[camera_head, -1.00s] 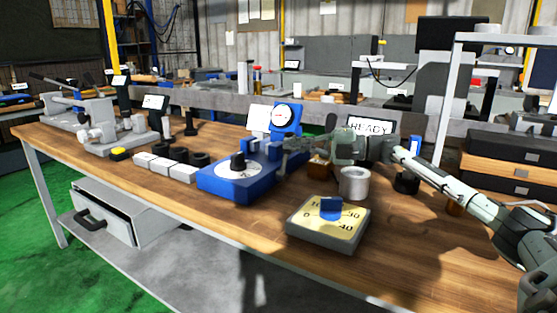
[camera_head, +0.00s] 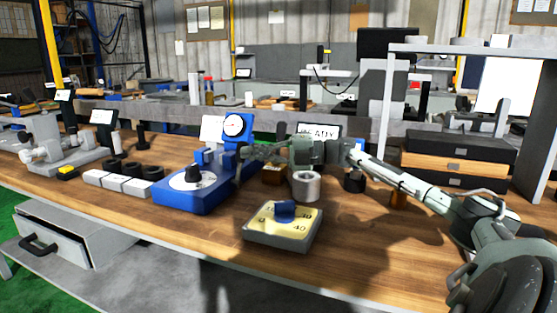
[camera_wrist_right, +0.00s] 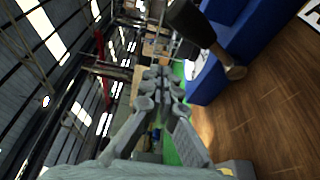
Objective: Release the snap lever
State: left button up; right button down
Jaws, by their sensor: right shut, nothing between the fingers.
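The blue gauge stand (camera_head: 180,200) with a round dial (camera_head: 234,126) stands on the workbench. My right gripper (camera_head: 246,154) is at the right side of this stand, its fingers pointing left across it. In the right wrist view my gripper (camera_wrist_right: 160,74) has its fingers together and empty. A dark lever (camera_wrist_right: 205,32) with a brownish tip sticks out beside the blue body (camera_wrist_right: 235,50), to the upper right of the fingers and apart from them. It may be the snap lever. My left gripper is not in view.
A grey cylinder (camera_head: 306,186) and a box with a yellow scale and blue knob (camera_head: 284,210) are near my right forearm. White blocks (camera_head: 118,183) and black rings lie left of the stand. Bare wood (camera_head: 370,250) shows at the front right.

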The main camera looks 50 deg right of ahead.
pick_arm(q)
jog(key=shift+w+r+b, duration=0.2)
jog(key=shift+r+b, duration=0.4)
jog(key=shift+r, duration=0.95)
pick_arm(e)
jog(key=v, duration=0.6)
jog(key=shift+s+f, duration=0.45)
jog(key=shift+f, duration=0.05)
jog(key=shift+d, duration=0.15)
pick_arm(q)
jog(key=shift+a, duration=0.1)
pick_arm(e)
jog(key=shift+f, duration=0.1)
